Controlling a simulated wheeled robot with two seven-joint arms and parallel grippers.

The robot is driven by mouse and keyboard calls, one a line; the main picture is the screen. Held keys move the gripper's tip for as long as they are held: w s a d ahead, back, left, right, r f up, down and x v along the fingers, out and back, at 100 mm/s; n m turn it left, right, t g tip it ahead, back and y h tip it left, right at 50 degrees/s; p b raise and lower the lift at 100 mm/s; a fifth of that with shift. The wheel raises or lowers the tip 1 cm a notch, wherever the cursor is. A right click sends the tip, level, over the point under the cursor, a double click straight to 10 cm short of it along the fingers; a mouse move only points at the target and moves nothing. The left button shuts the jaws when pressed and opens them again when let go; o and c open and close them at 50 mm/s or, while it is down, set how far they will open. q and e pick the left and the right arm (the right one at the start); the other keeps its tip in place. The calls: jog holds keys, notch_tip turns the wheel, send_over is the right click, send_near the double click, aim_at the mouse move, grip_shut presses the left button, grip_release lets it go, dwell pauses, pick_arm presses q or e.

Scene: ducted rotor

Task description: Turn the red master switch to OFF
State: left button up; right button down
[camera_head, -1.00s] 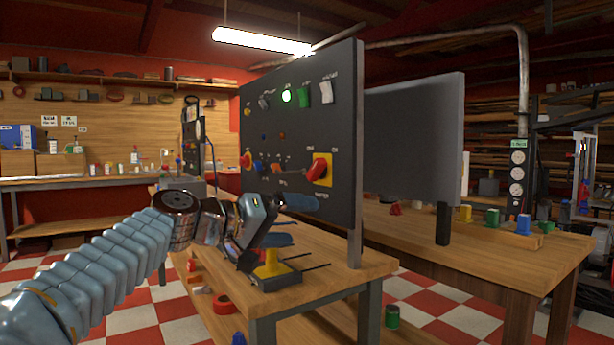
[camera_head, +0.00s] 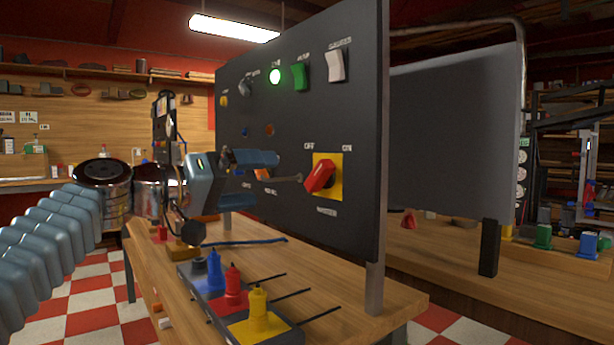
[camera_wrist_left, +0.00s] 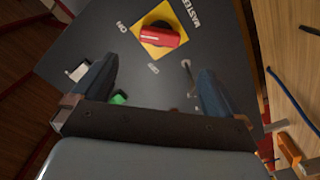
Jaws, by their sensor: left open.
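The red master switch (camera_head: 320,176) is a red knob on a yellow square plate (camera_head: 334,162) at the lower right of the dark upright panel (camera_head: 350,80). OFF is printed above left of it and ON above right. The knob is tilted in the head view. The switch also shows at the top of the left wrist view (camera_wrist_left: 160,38), ahead of the fingers. My left gripper (camera_head: 278,168) is in front of the panel, left of the switch and apart from it. In the wrist view its two blue fingers (camera_wrist_left: 150,92) are spread with nothing between them. My right gripper is not in view.
A metal toggle lever (camera_head: 290,179) sticks out near the gripper. Colored plugs (camera_head: 232,285) stand on the wooden bench (camera_head: 350,300) below.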

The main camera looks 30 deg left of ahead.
aim_at(313, 177)
pick_arm(q)
jog(key=p+x, duration=0.2)
jog(key=x, duration=1)
jog(key=shift+w+d, duration=0.1)
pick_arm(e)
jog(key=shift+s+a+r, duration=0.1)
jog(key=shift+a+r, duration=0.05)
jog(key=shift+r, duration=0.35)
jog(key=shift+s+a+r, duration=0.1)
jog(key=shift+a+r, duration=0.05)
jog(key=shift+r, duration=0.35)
pick_arm(q)
jog(key=c, duration=1)
